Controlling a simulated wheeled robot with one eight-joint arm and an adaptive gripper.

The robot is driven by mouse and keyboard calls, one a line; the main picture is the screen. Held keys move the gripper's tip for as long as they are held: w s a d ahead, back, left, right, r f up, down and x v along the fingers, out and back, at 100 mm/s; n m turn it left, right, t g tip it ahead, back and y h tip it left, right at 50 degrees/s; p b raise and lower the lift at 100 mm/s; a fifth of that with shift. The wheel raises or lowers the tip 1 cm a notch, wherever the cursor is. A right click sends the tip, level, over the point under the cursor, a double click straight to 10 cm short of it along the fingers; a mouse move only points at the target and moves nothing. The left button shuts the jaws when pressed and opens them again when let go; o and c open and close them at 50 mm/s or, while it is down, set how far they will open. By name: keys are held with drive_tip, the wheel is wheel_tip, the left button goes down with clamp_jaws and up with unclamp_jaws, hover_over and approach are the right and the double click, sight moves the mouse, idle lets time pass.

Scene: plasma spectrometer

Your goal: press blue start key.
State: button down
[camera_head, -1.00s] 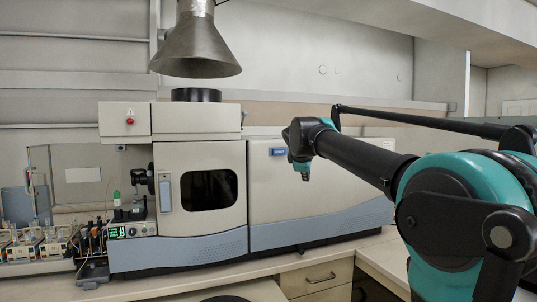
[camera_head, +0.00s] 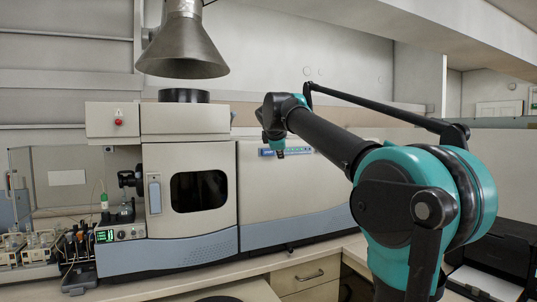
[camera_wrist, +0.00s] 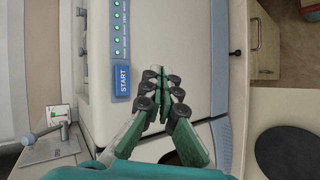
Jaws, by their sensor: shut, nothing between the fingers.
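The blue start key (camera_wrist: 122,80) is on the front of the cream spectrometer (camera_head: 290,190), with the white word START on it. In the wrist view it lies to the left of my gripper (camera_wrist: 168,75), with a visible gap between them. My gripper is shut and empty, its green and dark fingertips together in front of the cream panel. A blue strip with several green lights (camera_wrist: 118,25) runs on from the key. In the head view my arm hides part of the panel, and the key is not clearly seen.
A red button (camera_head: 118,122) is on the upper left housing. A metal exhaust hood (camera_head: 183,45) hangs above the instrument. Bottles and a small pump with a green display (camera_head: 105,236) stand at the left. A black printer (camera_head: 495,255) is at the right. The counter front has a drawer (camera_head: 305,276).

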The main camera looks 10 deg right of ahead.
approach(271, 155)
drive_tip(key=shift+s+d+f+x, duration=0.1)
drive_tip(key=shift+d+x, duration=0.05)
drive_tip(key=shift+x, duration=0.75)
drive_tip(key=shift+s+d+f+x, duration=0.1)
drive_tip(key=shift+d+x, duration=0.05)
drive_tip(key=shift+x, duration=0.75)
drive_tip(key=shift+s+d+f+x, duration=0.1)
drive_tip(key=shift+d+x, duration=0.05)
drive_tip(key=shift+x, duration=0.75)
drive_tip(key=shift+w, duration=0.15)
drive_tip(key=shift+w+a, duration=0.15)
drive_tip(key=shift+w, duration=0.1)
drive_tip(key=shift+w+a, duration=0.1)
drive_tip(key=shift+w, duration=0.3)
drive_tip(key=shift+s, duration=0.15)
drive_tip(key=shift+s+d, duration=0.25)
drive_tip(key=shift+s, duration=0.4)
drive_tip(key=shift+s, duration=0.1)
drive_tip(key=s, duration=0.2)
drive_tip(key=s+d, duration=0.1)
drive_tip(key=s, duration=0.1)
drive_tip(key=shift+s+d, duration=0.25)
drive_tip(key=shift+s, duration=0.05)
